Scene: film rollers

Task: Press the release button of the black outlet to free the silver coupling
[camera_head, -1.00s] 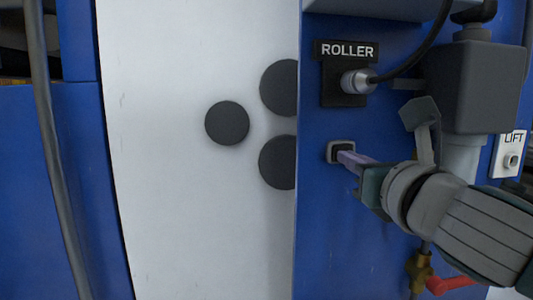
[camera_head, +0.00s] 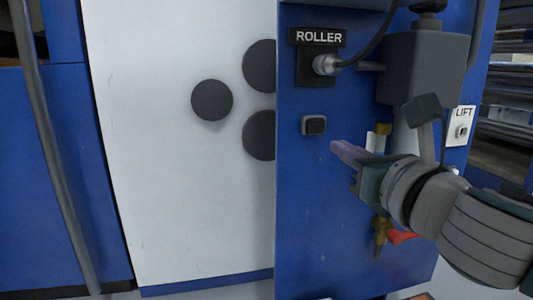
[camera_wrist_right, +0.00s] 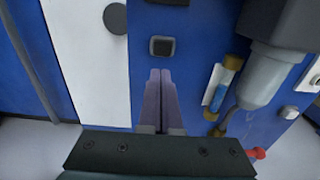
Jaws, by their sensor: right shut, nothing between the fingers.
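The black outlet (camera_head: 306,68) is mounted on the blue panel under a ROLLER label. The silver coupling (camera_head: 325,65) sits at its front with a black cable running up and right; whether it is latched cannot be told. A small black button (camera_head: 314,125) in a grey frame is below the outlet, and it also shows in the right wrist view (camera_wrist_right: 161,46). My right gripper (camera_head: 336,147) is shut and empty, its purple fingers below and right of the button, apart from it. In the wrist view its fingertips (camera_wrist_right: 160,74) point toward the button. My left gripper is not in view.
A dark grey box (camera_head: 425,68) with a pipe juts out right of the outlet. A LIFT switch plate (camera_head: 461,126) is further right. A brass valve with a red handle (camera_head: 404,237) is below my right arm. A white panel (camera_head: 170,190) with dark discs is left.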

